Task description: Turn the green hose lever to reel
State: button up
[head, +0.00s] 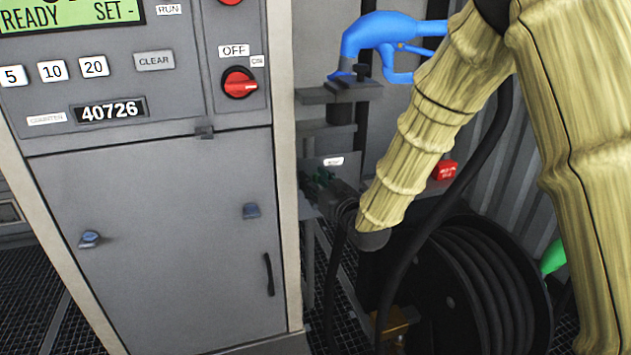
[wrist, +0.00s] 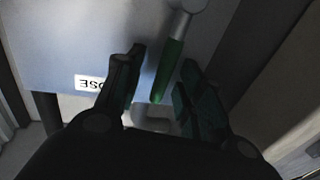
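The green hose lever (wrist: 168,72) shows in the wrist view, hanging from a pale round pivot at the top. It slants down a little to the left. My gripper (wrist: 163,62) is open, one dark finger on each side of the lever, with gaps showing on both sides. How deep the lever sits between the fingers is hard to tell. In the head view my gripper (head: 316,184) is at the grey panel below the white label, and the lever cannot be made out there behind the fingers and arm.
An upside-down hose label (wrist: 95,83) is left of the fingers. The pump cabinet (head: 170,240) stands close on the left in the head view. A blue nozzle (head: 375,35) hangs above, a red button (head: 445,170) is to the right, and a black hose reel (head: 490,290) lies below.

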jog(key=shift+c, duration=0.5)
grip_shut()
jog(key=shift+d, duration=0.1)
